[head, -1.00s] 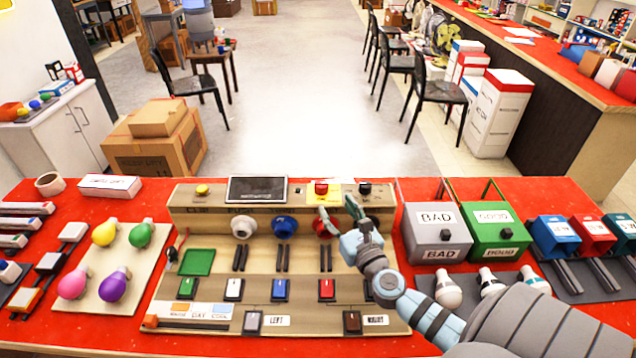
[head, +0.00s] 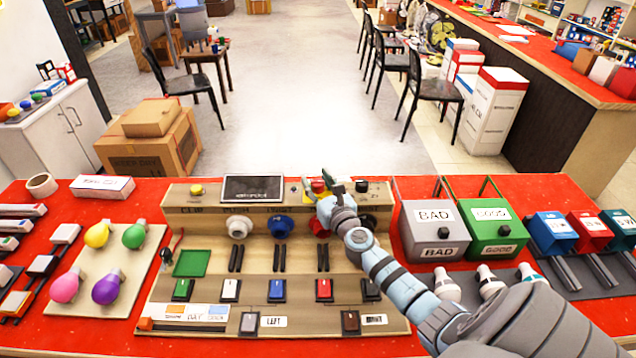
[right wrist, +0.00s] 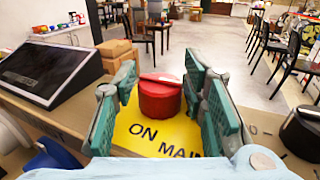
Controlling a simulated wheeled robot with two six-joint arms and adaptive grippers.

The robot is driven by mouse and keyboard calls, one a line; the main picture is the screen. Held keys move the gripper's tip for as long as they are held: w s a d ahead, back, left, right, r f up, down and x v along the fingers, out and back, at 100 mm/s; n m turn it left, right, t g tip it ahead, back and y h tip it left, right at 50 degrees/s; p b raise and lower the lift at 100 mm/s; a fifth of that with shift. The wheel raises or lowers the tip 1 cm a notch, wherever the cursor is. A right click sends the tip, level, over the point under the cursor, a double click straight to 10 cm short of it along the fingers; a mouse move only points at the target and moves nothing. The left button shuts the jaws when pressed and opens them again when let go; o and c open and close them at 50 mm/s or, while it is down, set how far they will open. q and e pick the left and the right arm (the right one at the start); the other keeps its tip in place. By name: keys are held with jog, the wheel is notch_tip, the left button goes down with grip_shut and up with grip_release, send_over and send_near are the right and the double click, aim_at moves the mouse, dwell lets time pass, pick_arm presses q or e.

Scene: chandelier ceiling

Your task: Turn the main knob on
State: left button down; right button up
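The main knob (head: 318,186) is a red round knob on the top ledge of the wooden console. In the right wrist view the red knob (right wrist: 160,100) stands on a yellow plate (right wrist: 140,133) lettered "ON" and "MAIN", with a pale-edged bar across its top. My right gripper (head: 322,189) is at the knob. In the right wrist view its green fingers (right wrist: 162,84) are spread, one on each side of the knob, with visible gaps. I cannot tell how deep the knob sits between them. My left gripper is not in view.
A dark screen (head: 253,188) lies left of the knob, and a black knob (head: 362,186) close to its right. White, blue and red bulb-like parts (head: 280,227) sit below. A grey BAD box (head: 435,230) and green GOOD box (head: 493,233) stand to the right.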

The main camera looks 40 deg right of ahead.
jog(key=c, duration=0.7)
jog(key=shift+m+h+p, duration=0.3)
jog(key=shift+m+h, duration=0.1)
jog(key=shift+h, duration=0.2)
jog(key=shift+m+g+h, duration=0.5)
jog(key=shift+m+h, duration=0.1)
jog(key=shift+h, duration=0.2)
jog(key=shift+m+g+h+p, duration=0.3)
jog(key=shift+m+g+h, duration=0.35)
jog(key=shift+h, duration=0.45)
jog(key=m+g+h+b, duration=0.1)
jog(key=m+g+h, duration=0.1)
jog(key=h, duration=0.1)
jog(key=shift+f+m, duration=0.15)
jog(key=shift+m, duration=0.1)
jog(key=shift+m+g+h+b, duration=1.4)
jog(key=shift+m+g+h, duration=0.15)
jog(key=shift+g, duration=0.5)
